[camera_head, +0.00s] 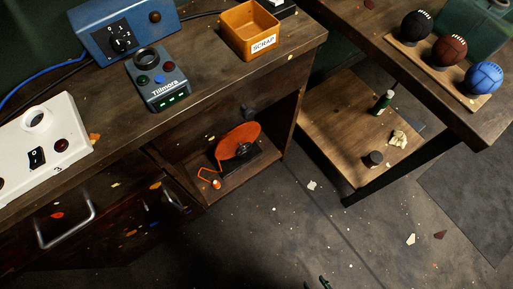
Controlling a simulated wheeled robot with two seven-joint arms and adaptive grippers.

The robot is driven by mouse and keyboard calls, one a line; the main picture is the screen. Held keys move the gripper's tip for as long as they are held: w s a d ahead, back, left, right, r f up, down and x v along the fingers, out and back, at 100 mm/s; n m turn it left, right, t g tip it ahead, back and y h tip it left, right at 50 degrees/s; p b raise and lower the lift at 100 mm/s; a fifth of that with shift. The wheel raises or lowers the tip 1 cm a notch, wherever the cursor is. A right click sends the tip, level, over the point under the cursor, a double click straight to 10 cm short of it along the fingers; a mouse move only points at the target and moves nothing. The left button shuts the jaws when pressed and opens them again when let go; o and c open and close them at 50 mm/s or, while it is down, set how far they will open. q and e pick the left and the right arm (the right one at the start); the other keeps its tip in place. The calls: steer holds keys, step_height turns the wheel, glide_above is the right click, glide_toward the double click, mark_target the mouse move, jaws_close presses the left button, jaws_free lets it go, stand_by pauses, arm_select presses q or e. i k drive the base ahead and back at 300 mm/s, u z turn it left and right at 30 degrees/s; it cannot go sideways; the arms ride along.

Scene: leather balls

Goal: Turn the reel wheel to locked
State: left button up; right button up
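The reel wheel is an orange disc (240,139) with a dark hub, tilted on a dark base on the lower shelf of the workbench. An orange cord runs from it to the left, with a small orange and white end piece (216,184) at the shelf's front. I cannot read any lock mark on the reel. My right gripper (317,283) shows only as dark fingertips at the bottom edge, with a gap between them and nothing seen in it. It is well below and to the right of the reel, not touching it. My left gripper is not in view.
On the bench stand a blue switch box (121,30), a grey Tillmora box (160,82), a white switch panel (40,146) and an orange SCRAP bin (250,30). A side table holds three balls on a board (408,52). The floor in front has scattered scraps.

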mark_target(249, 144)
steer(key=z, duration=2.65)
steer(key=i, duration=1.4)
steer(key=u, duration=2.6)
